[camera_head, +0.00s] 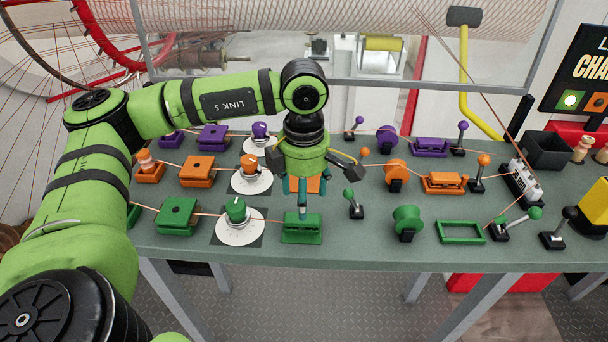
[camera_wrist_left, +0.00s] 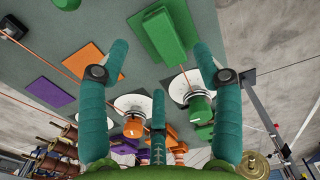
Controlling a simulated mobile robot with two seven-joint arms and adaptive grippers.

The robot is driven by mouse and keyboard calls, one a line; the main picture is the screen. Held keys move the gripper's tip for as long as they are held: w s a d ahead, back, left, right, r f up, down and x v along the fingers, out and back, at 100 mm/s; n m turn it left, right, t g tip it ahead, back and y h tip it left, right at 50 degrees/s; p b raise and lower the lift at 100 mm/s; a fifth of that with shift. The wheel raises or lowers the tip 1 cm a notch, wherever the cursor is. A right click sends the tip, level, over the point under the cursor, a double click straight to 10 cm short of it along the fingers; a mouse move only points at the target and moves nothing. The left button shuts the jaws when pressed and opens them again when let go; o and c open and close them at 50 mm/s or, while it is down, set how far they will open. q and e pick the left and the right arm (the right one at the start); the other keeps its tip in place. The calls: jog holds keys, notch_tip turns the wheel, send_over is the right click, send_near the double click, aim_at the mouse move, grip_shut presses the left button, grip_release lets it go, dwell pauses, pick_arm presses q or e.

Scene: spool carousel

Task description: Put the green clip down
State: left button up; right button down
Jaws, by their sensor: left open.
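The green clip (camera_head: 302,226) lies on the table's front part, on what looks like a green pad, right of the green dial (camera_head: 236,209). It also shows in the left wrist view (camera_wrist_left: 160,32), at the top, ahead of the fingers. My left gripper (camera_head: 304,196) points down above and just behind the clip in the head view. Its teal fingers are spread (camera_wrist_left: 160,85) and nothing is between them. One finger overlaps the clip in the head view; whether it touches cannot be told. My right gripper is not in view.
A flat orange pad (camera_wrist_left: 82,60) and a purple pad (camera_wrist_left: 50,92) are bare. Orange and purple rows stand behind.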

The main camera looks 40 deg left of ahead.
pick_arm(q)
notch_tip(320, 180, up, 7)
jog(key=b, duration=0.1)
jog(key=shift+f, duration=0.15)
dwell(0.5)
